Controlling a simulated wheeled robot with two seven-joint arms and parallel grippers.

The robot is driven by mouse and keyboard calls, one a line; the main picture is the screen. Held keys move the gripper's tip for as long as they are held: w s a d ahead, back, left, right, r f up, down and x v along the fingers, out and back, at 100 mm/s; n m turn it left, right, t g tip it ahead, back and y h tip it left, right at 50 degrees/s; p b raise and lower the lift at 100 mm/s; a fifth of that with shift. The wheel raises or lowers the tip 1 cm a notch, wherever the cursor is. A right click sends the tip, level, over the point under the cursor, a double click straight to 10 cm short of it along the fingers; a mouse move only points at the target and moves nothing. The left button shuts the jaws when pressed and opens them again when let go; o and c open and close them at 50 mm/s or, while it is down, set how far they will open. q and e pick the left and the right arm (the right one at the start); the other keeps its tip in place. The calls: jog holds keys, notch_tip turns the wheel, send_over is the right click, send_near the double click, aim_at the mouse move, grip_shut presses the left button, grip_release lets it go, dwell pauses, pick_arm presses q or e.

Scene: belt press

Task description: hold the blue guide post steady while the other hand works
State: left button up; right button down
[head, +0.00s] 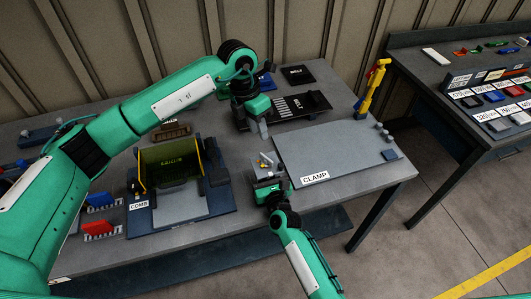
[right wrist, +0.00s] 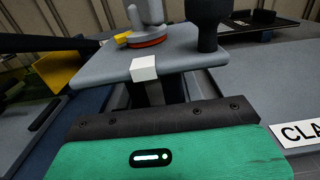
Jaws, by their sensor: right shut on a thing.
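My left gripper (head: 263,128) points down near the front edge of a black tray; its finger gap is not clear. My right gripper (head: 268,185) is low at the table's front, left of the CLAMP label. It is shut at the near edge of a small grey plate (head: 263,161), which also shows in the right wrist view (right wrist: 185,62). The plate bears a white cube (right wrist: 144,69), a grey upright piece with a red ring (right wrist: 147,38) and a black knob (right wrist: 207,25). I cannot make out a blue guide post for certain; a blue piece (head: 265,82) stands behind the left gripper.
A large grey board (head: 335,150) with the CLAMP label fills the table's right, a yellow upright tool (head: 372,88) at its back edge. The COMB fixture (head: 180,205) stands left. Blue (head: 101,200) and red (head: 104,228) blocks lie farther left. A second bench (head: 430,75) stands right.

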aim_at(265, 156)
pick_arm(q)
jog(key=f+n, duration=0.3)
jog(key=n, duration=0.3)
jog(key=d+f+n+y, duration=0.1)
jog(key=f+n, duration=0.2)
jog(key=n, duration=0.3)
jog(key=d+f+n+t+y, duration=0.1)
jog(key=f+n, duration=0.3)
jog(key=n, duration=0.3)
jog(key=shift+s+f, duration=0.1)
jog(key=shift+s, duration=0.2)
jog(key=shift+c, duration=0.4)
grip_shut()
